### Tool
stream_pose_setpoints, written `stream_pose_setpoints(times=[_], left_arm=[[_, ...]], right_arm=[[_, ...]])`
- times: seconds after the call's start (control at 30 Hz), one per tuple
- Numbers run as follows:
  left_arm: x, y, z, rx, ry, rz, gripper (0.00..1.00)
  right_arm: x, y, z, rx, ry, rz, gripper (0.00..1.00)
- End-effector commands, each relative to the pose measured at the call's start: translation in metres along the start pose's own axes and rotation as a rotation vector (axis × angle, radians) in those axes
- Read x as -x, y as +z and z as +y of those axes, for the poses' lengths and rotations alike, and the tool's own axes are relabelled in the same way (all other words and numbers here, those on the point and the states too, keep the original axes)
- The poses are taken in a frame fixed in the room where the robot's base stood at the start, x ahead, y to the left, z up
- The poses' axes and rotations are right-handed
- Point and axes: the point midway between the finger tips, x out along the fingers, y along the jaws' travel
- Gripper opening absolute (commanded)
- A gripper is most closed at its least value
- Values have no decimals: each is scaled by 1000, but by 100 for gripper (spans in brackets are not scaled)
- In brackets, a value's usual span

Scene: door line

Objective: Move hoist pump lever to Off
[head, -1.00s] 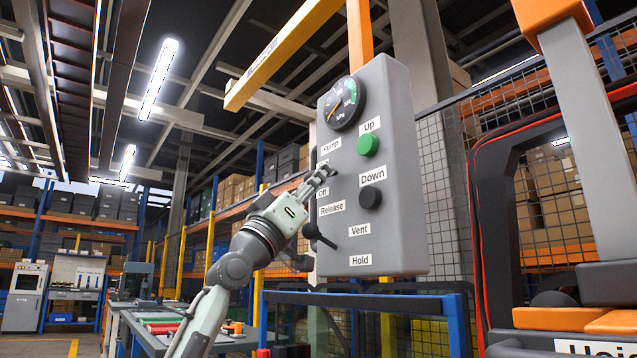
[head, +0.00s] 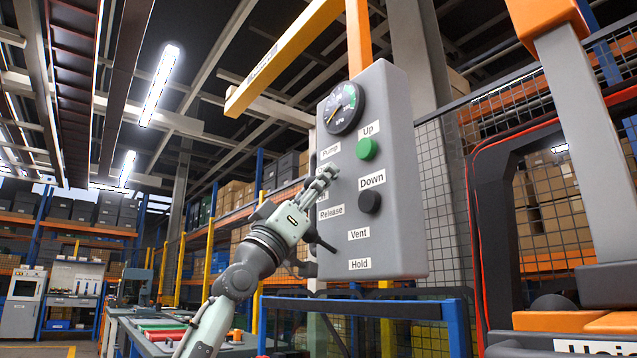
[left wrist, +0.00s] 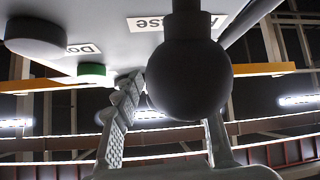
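A grey control box (head: 400,215) hangs at centre right in the head view, with labels for Pump (head: 330,151), Release (head: 331,211), Vent and Hold. The Off label is mostly hidden behind my left gripper's fingers. My left gripper (head: 326,174) is at the box's left side, just below the Pump label. A dark lever (head: 325,244) shows beside the gripper body, near the Vent label. In the left wrist view a dark ball knob (left wrist: 188,78) is close to the camera, overlapping one finger. The fingers (left wrist: 160,112) stand apart; contact with the knob cannot be told.
The box face also has a gauge (head: 343,106), a green Up button (head: 367,149) and a black Down button (head: 370,200). A grey and orange machine (head: 585,150) stands at right. A blue rail (head: 370,305) runs below the box; a workbench (head: 150,340) is lower left.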

Motion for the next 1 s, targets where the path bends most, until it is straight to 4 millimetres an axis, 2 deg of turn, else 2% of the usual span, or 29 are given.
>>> stream_pose_setpoints(times=[0.23,0.33,0.8,1.0], left_arm=[[1,0,0,0,0,0,41],[9,0,0,0,0,1,41],[100,0,0,-2,-1,-1,41],[118,0,0,0,0,0,41]], right_arm=[[0,1,0,0,-1,-2,38],[0,1,0,0,-1,-2,38],[0,0,0,0,0,-1,38],[0,0,0,0,0,-1,38]])
